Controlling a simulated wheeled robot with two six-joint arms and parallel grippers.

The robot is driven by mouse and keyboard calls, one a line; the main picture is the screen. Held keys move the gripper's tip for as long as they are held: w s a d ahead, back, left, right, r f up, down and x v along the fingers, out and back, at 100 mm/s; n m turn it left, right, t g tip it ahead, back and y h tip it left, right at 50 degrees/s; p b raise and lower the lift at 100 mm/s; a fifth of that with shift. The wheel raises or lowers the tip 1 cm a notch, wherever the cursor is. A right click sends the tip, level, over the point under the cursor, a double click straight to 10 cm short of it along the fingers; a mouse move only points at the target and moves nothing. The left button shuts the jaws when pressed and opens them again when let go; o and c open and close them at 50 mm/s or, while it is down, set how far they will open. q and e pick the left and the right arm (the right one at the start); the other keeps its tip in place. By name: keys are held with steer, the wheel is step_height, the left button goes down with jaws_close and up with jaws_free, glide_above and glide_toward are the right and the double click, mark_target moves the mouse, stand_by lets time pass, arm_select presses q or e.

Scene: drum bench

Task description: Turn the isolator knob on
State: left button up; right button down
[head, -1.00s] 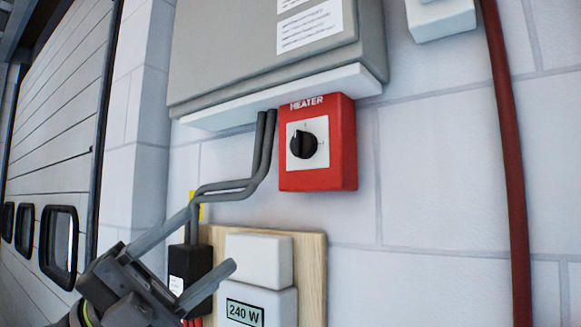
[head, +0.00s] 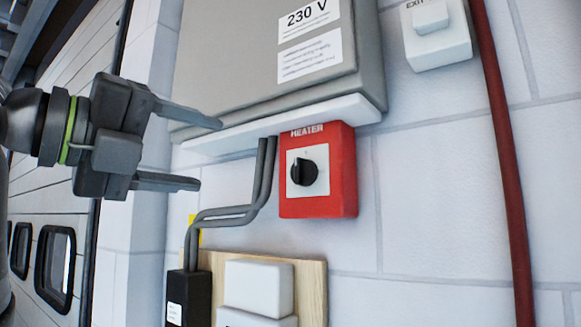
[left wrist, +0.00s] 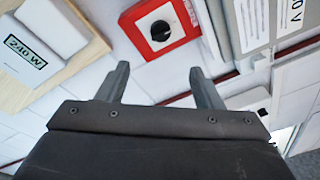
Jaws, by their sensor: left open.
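The isolator is a red box (head: 319,200) marked HEATER on the wall, with a black rotary knob (head: 304,171) on a white plate. The knob's pointer looks tilted a little off upright. In the left wrist view the knob (left wrist: 160,31) shows beyond the fingertips, on the red box (left wrist: 144,45). My left gripper (head: 211,154) is open and empty, to the left of the red box and apart from it, its two fingers one above the other and pointing right. Its fingers also show in the left wrist view (left wrist: 158,72). My right gripper is not in view.
A grey cabinet (head: 240,60) marked 230 V hangs above the red box, with a white ledge (head: 235,138) below. Grey conduits (head: 262,170) run down left of the box. A wooden board (head: 312,290) with white units is below. A red pipe (head: 505,150) stands at right.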

mark_target(296, 172)
arm_select(q)
steer(key=p+x, duration=0.8)
steer(key=x, duration=0.7)
steer(key=shift+w+d, duration=0.1)
steer(key=shift+d, duration=0.15)
steer(key=shift+w+d, duration=0.35)
steer(key=c, duration=1)
steer(key=shift+o, duration=0.2)
steer(key=shift+f, duration=0.1)
